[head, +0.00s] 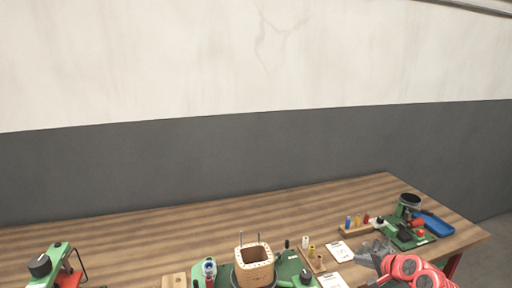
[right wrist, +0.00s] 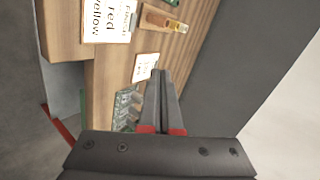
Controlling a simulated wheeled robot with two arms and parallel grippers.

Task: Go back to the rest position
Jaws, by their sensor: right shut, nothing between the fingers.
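My right gripper (head: 370,254) is in the lower right of the head view, in front of the workbench (head: 150,227). In the right wrist view its two dark fingers with red bases (right wrist: 160,75) are together, with nothing between them. My red right arm (head: 412,270) comes in from the lower right corner. The gripper appears above the right part of the bench, near the white cards; its exact height is hard to tell. My left gripper is outside both views.
A wooden coil block (head: 254,270) stands on a green fixture at the bottom middle. A green device (head: 65,268) is at left. A green machine (head: 408,222) and blue tray (head: 436,224) are at right, near a peg holder (head: 355,231). The back-left bench is clear before the wall.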

